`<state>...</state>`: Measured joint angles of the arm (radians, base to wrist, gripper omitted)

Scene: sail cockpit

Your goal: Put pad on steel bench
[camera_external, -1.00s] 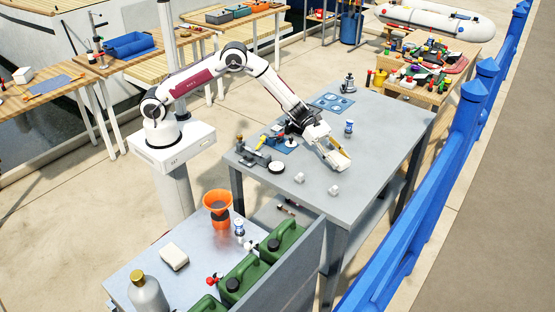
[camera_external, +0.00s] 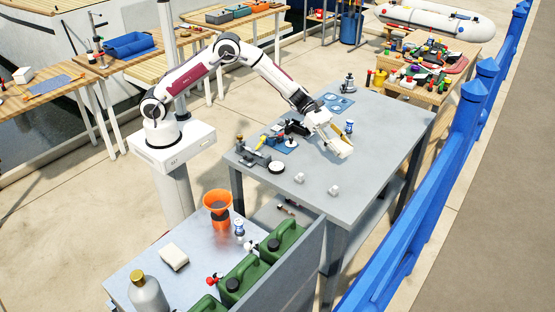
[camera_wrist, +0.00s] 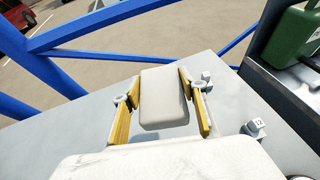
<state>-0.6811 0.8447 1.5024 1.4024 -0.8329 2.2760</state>
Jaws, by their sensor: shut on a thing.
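My gripper (camera_external: 340,140) is above the large grey metal bench (camera_external: 370,180), towards its right side. In the wrist view, its yellow-lined fingers (camera_wrist: 163,90) are shut on the pad, a cream block with rounded edges (camera_wrist: 163,100). The pad sits between the two fingers and looks held clear of the grey top (camera_wrist: 225,105). In the outside view the pad is small and hard to separate from the white gripper. A second, lower metal-topped bench (camera_external: 140,262) stands at the front left. I cannot tell which is called the steel bench.
Two small pale cubes (camera_external: 299,178) (camera_external: 334,190) lie on the large bench. A blue-and-white bottle (camera_external: 349,127) stands close behind my gripper. The lower bench bears a cream block (camera_external: 173,256), an orange funnel (camera_external: 217,205) and green cans (camera_external: 285,240). A blue railing (camera_external: 430,190) runs along the right.

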